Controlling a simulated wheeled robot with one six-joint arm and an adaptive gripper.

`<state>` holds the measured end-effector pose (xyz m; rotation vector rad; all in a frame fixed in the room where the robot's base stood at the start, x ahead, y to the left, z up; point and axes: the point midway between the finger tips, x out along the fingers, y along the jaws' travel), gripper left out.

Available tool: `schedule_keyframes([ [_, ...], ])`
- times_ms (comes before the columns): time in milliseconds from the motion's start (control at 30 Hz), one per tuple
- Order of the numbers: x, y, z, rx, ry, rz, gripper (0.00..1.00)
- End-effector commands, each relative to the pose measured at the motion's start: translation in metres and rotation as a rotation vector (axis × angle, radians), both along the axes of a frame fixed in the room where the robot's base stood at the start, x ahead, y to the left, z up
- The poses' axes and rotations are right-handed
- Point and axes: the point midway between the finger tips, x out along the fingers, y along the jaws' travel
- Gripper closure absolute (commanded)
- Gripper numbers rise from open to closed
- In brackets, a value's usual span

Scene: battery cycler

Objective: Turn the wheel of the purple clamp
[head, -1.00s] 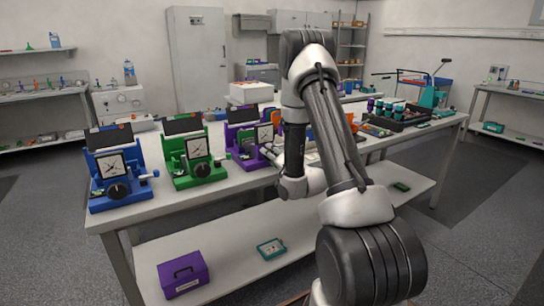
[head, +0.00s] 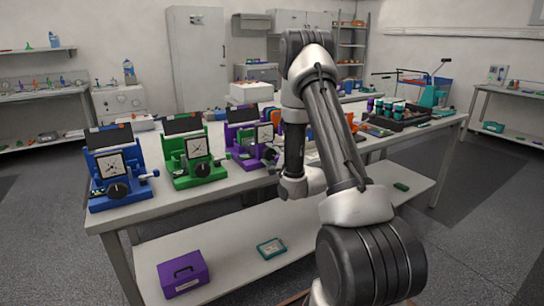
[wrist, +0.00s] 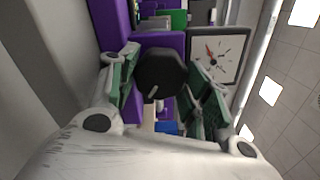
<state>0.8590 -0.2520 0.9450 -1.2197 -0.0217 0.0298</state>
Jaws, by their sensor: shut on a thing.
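The purple clamp (head: 240,139) stands on the table in the head view, right of the green one, partly behind my arm. In the wrist view its purple body (wrist: 112,25) is at the upper left. Its black wheel (wrist: 162,74), with a light mark near its lower edge, is in the middle. The white square dial (wrist: 218,52) with a red and black needle is to the right. My gripper (wrist: 164,84) has its green-padded fingers on either side of the wheel, shut on it. My arm hides most of the gripper in the head view.
A green clamp (head: 196,160) and a blue clamp (head: 120,180) stand to the left on the same table. A black tray (head: 398,119) with several teal-topped items is at the right. A purple box (head: 183,274) lies on the lower shelf.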

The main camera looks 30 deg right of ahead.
Motion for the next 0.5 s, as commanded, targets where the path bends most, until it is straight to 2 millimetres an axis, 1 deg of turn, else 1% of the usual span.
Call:
schedule_keyframes([
  [500,-0.0009,-0.0002,-0.0025,0.488,0.02,-0.003,0.75],
])
